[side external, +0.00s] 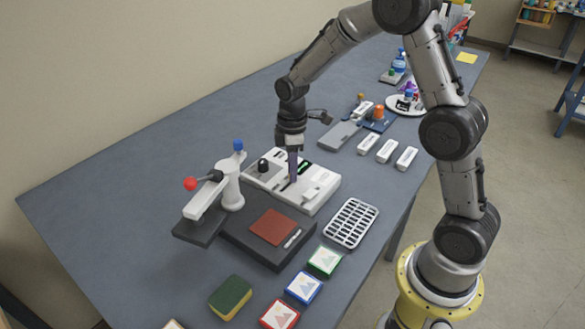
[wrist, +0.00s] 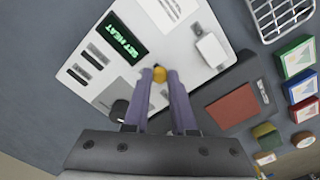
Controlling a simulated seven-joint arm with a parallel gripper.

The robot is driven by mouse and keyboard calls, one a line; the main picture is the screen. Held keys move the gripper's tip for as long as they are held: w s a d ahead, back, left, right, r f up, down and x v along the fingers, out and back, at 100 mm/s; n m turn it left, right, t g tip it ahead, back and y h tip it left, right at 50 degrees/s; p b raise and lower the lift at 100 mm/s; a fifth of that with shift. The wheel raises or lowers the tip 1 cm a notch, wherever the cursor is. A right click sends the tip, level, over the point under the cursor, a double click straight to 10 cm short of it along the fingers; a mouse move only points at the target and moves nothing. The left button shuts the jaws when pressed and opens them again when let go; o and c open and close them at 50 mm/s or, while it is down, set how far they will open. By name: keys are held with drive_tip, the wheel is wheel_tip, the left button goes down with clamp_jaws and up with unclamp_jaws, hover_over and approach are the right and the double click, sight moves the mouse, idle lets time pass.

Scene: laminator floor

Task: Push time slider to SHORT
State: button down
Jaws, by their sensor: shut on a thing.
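The white control box (side external: 318,194) lies on the table and fills much of the wrist view (wrist: 207,72). Its green display (wrist: 120,40) reads "SET HEAT". My gripper (side external: 292,181) points down onto the box, with purple fingers. In the wrist view my gripper (wrist: 160,76) is shut on a small yellow-orange knob (wrist: 158,73), which looks like the time slider's handle. Its track is mostly hidden by the fingers. A SHORT label cannot be made out. A black dial (side external: 263,165) and a pale raised block (wrist: 211,50) are also on the box.
A dark press with a brown-red pad (side external: 272,227) and a stand with a red-ball lever (side external: 190,184) sit close in front. A white rack (side external: 351,223) and several coloured boxes lie nearby. White blocks (side external: 387,151) lie behind. The table's left is clear.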

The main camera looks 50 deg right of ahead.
drive_tip(key=shift+a, duration=2.25)
drive_tip(key=c, duration=0.7)
unclamp_jaws()
wheel_tip(320, 180, up, 14)
drive_tip(key=shift+f, duration=0.1)
